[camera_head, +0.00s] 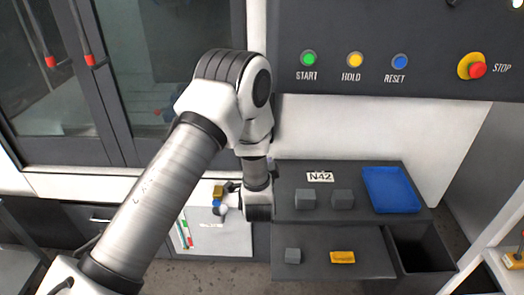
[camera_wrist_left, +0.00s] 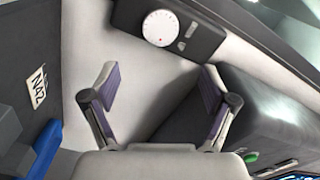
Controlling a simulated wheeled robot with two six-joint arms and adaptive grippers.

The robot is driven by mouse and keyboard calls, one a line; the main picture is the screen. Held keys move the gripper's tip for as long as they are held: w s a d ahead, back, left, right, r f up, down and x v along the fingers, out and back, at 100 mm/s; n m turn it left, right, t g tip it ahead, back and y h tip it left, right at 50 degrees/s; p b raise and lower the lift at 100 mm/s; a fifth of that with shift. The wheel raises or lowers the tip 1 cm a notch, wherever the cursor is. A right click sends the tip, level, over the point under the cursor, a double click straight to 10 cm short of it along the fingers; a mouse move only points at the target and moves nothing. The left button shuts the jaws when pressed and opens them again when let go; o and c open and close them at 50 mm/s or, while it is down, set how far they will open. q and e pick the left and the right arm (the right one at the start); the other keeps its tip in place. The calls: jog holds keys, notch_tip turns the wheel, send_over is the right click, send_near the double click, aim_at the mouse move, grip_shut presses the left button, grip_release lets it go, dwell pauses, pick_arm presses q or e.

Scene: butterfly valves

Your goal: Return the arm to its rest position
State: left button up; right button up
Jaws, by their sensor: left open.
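My left arm (camera_head: 165,190) comes in from the lower left in the head view, rises to a bent elbow and drops to a dark wrist end in front of the shelf. My left gripper (camera_wrist_left: 158,80) shows in the left wrist view with its two purple-padded fingers wide apart and nothing between them. My right gripper is not in view.
A dark button panel (camera_head: 430,50) hangs above a stepped grey shelf (camera_head: 300,172) with a blue tray (camera_head: 390,190), grey blocks (camera_head: 342,199) and a yellow block (camera_head: 342,257). A dark open bin (camera_head: 423,247) stands right. A white dial (camera_wrist_left: 160,28) shows beyond my fingers.

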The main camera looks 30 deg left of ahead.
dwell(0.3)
pick_arm(q)
jog(key=s+d+f+g+h+b, duration=0.1)
jog(key=s+d+f+g+h, duration=0.1)
jog(key=s+f, duration=0.45)
jog(key=s+d+f+m+g+h+b, duration=0.1)
jog(key=s+d+f+g, duration=0.15)
jog(key=f, duration=0.75)
jog(key=s+d+f+g+h+b, duration=0.1)
jog(key=s+d+f+g+h, duration=0.1)
jog(key=s+f, duration=0.45)
jog(key=s+d+f+n+g+h, duration=0.1)
jog(key=s+d+f+n+g, duration=0.1)
jog(key=s, duration=0.5)
jog(key=s+d+f+n+g+h, duration=0.2)
jog(key=s+f+n+g, duration=0.1)
jog(key=s, duration=0.4)
jog(key=s+d+f+n+g+h, duration=0.1)
jog(key=s+d+f+n+g, duration=0.1)
jog(key=s, duration=0.5)
jog(key=shift+s+d+f+n+g, duration=0.15)
jog(key=shift+d+f+n+g, duration=0.1)
jog(key=shift+n+g, duration=0.65)
